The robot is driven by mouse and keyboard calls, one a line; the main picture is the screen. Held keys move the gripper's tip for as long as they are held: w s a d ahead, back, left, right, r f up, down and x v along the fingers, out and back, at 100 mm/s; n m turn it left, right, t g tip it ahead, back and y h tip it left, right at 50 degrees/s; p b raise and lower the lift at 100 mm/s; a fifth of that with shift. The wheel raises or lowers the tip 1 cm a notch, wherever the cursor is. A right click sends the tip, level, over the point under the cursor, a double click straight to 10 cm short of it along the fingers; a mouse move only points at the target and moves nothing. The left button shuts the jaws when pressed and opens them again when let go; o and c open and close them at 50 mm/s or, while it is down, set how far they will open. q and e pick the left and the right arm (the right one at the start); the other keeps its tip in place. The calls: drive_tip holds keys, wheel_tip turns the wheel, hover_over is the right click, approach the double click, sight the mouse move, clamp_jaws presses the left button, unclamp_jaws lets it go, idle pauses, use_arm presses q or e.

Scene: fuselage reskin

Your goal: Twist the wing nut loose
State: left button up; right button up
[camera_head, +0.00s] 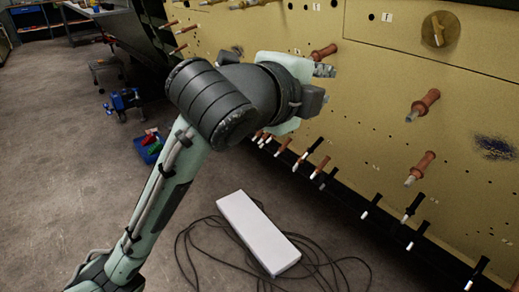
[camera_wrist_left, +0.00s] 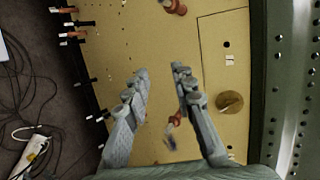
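Copper-coloured fasteners with pale tips stick out of the yellow skin panel (camera_head: 375,110). One fastener (camera_head: 323,52) is close to my left gripper (camera_head: 322,71) in the head view; others stand to the right (camera_head: 423,105) and lower (camera_head: 419,168). I cannot tell which one is the wing nut. In the left wrist view my left gripper (camera_wrist_left: 158,76) is open, its two grey fingers apart and facing the panel. One copper fastener (camera_wrist_left: 172,7) shows beyond the fingertips, another (camera_wrist_left: 175,118) between the fingers farther back. Nothing is seen held. My right gripper is out of view.
A round brass-coloured disc (camera_head: 440,28) is on the panel at upper right. Black-and-copper pins (camera_head: 312,148) line the panel's lower edge. A white box (camera_head: 257,232) and dark cables lie on the floor. A blue bin (camera_head: 149,146) stands at left.

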use_arm(q)
drive_tip(key=w+a+f+n+g+y, duration=0.1)
drive_tip(key=a+f+n, duration=0.3)
drive_tip(key=f, duration=0.4)
drive_tip(key=w+a+f+n+y+p, duration=0.1)
drive_tip(key=w+a+f+n+y, duration=0.1)
drive_tip(key=a+f+n, duration=0.3)
wheel_tip(320, 180, down, 3)
drive_tip(key=shift+w+a+f+g+y, duration=0.2)
drive_tip(key=shift+w+g+y, duration=0.15)
drive_tip(key=shift+w, duration=0.25)
drive_tip(key=shift+o, duration=0.9)
